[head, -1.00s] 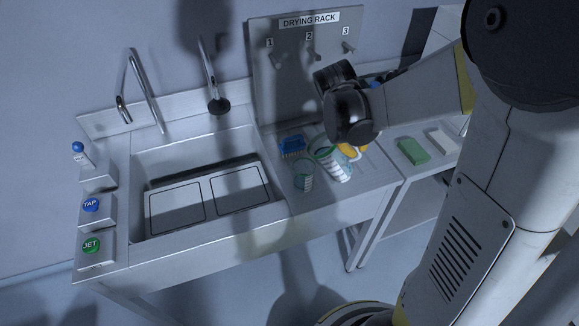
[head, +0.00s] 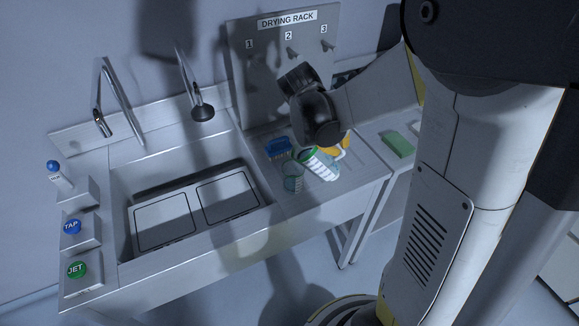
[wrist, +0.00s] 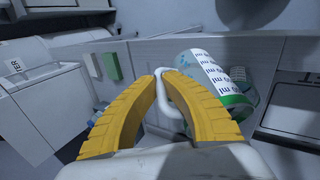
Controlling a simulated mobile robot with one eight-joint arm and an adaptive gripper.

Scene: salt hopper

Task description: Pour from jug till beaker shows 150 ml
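The jug (head: 321,164) is clear with a green rim and a white scale with dark marks. It is tilted, its rim toward the left, close above and beside the beaker. The beaker (head: 292,177) is small and clear with a green scale, upright on the ledge right of the sink. Its level cannot be read. My gripper (wrist: 164,76) has yellow fingers closed around the jug's white handle; the jug also shows in the wrist view (wrist: 206,68). In the head view my wrist partly hides the gripper. Whether anything flows is too small to tell.
A blue brush (head: 278,147) lies behind the beaker. The sink (head: 190,205) is to the left, with tap and jet buttons beyond. The drying rack (head: 285,75) stands behind. A green block (head: 398,144) lies on the side table at right.

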